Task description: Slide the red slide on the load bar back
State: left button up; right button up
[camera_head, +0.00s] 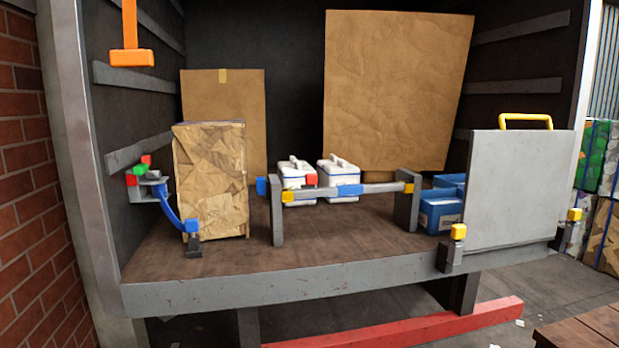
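The load bar (330,191) runs across between two grey uprights, the left post (277,222) and the right post (407,200), on the truck bed. It is grey with a blue middle section and yellow pieces near both ends. A blue block (262,187) sits at the bar's left end, by the left post. Neither of my grippers shows in the head view.
A crumpled brown carton (212,182) stands left of the bar. White cases (342,178) stand behind it, with a large carton (396,90) further back. A blue bin (440,213) and a grey panel (515,185) are at right. An orange handle (131,56) hangs upper left.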

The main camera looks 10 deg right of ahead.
aim_at(311, 179)
jog(key=i+j, duration=0.6)
jog(key=i, duration=0.15)
jog(key=i+j+z, duration=0.15)
jog(key=i+j, duration=0.45)
jog(key=i, duration=0.2)
